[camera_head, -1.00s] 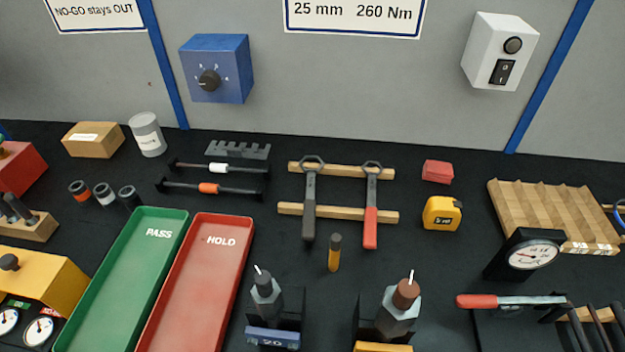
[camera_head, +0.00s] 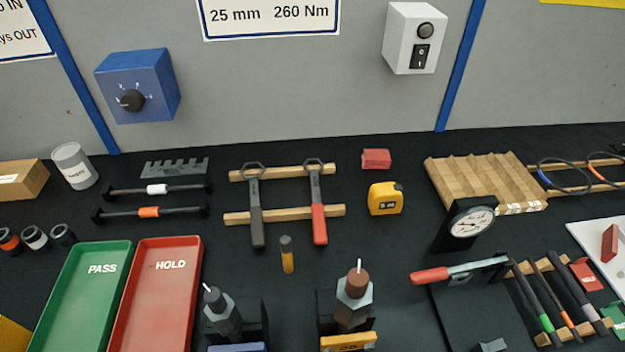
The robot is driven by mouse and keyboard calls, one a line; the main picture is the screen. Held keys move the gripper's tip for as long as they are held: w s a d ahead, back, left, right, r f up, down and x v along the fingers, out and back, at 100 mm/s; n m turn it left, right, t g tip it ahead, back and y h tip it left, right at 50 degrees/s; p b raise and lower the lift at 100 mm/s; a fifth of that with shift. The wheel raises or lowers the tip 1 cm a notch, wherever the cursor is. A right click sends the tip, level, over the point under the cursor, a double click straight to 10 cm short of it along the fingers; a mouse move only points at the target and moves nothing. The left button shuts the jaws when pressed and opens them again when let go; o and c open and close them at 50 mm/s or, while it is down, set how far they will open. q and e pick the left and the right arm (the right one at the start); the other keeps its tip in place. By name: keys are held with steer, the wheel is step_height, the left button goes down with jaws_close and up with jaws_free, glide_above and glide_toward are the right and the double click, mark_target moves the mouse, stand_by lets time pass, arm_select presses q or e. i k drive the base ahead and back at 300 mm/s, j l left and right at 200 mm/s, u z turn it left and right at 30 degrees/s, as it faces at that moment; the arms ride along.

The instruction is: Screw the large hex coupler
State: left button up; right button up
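A grey hex coupler with a brown cylindrical top (camera_head: 354,300) stands upright in a black holder with a yellow label (camera_head: 348,342). It looks the larger of two. The smaller grey hex coupler with a dark top (camera_head: 222,314) leans slightly in a black holder with a blue label (camera_head: 238,348), to its left. A black-handled wrench (camera_head: 255,210) and a red-handled wrench (camera_head: 319,205) lie across two wooden strips behind them. A red-handled tool (camera_head: 455,272) lies to the right. Neither of my grippers shows in this view.
Green PASS tray (camera_head: 85,295) and red HOLD tray (camera_head: 160,290) lie at left. A dial gauge (camera_head: 473,222), yellow tape measure (camera_head: 385,199), grooved wooden block (camera_head: 480,178) and racked rods (camera_head: 560,300) crowd the right. An orange-handled tool (camera_head: 287,256) stands mid-table. Bare black mat surrounds it.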

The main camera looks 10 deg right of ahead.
mark_target(354, 290)
steer(key=k+j+z, duration=0.15)
steer(key=k+j, duration=0.9)
steer(key=j, duration=0.1)
